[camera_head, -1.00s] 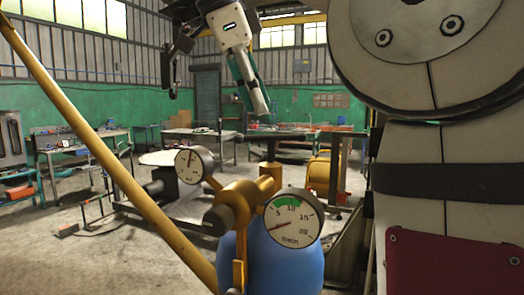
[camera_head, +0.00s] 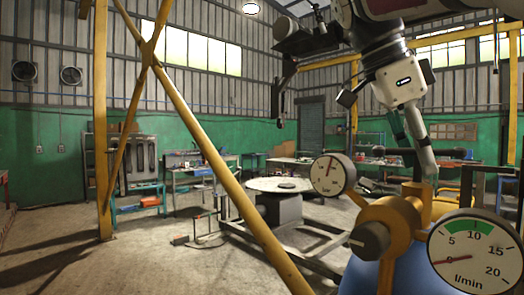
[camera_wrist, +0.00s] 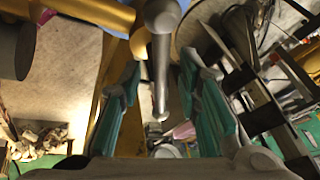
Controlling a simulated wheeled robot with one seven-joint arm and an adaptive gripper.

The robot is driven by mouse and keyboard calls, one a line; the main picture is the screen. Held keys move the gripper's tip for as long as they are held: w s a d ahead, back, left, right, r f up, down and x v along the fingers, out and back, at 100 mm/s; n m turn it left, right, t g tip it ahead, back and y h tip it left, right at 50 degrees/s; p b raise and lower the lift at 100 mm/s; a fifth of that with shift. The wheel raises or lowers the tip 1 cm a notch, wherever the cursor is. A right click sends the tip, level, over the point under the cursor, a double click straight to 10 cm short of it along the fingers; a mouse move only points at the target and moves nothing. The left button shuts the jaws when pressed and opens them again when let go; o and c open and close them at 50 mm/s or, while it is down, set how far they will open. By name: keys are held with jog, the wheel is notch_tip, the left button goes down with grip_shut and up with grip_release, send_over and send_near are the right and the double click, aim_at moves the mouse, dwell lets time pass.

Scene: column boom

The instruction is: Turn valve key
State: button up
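The valve key is a dark grey bar (camera_head: 452,154) with rounded ends, lying crosswise on top of the brass valve body (camera_head: 398,215). In the wrist view the key (camera_wrist: 160,75) runs lengthwise between the two teal-padded fingers, with a thicker round hub at the top. My gripper (camera_head: 413,160) points down at the key, and one finger passes in front of the bar. In the wrist view my gripper (camera_wrist: 160,68) is open, with a gap on both sides of the key. I cannot tell exactly how deep the fingertips reach.
Two dial gauges, a smaller one (camera_head: 332,174) and a larger one (camera_head: 474,252), flank the valve above a blue cylinder (camera_head: 365,277). A slanted yellow beam (camera_head: 215,160) crosses to the left. A round-topped table (camera_head: 279,185) and workbenches stand behind. Floor at left is clear.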

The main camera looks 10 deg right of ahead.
grip_shut()
jog(key=shift+r+n+t, duration=0.15)
jog(key=shift+n+t, duration=0.15)
jog(key=shift+n, duration=0.1)
dwell(0.4)
jog(key=shift+n+t+p, duration=0.3)
jog(key=shift+n+p, duration=0.05)
jog(key=shift+n, duration=0.55)
jog(key=n+t+p, duration=0.1)
jog(key=n, duration=0.2)
jog(key=shift+n+t+y, duration=0.3)
jog(key=shift+n+y, duration=0.1)
jog(key=shift+n+t+y+p, duration=0.3)
jog(key=shift+n+t+p, duration=0.1)
jog(key=shift+n+p, duration=0.7)
jog(key=shift+n+t+y+p, duration=0.3)
jog(key=shift+n+y+p, duration=0.3)
jog(key=shift+n, duration=0.7)
jog(key=shift+w+a+n, duration=0.1)
jog(key=shift+n, duration=0.2)
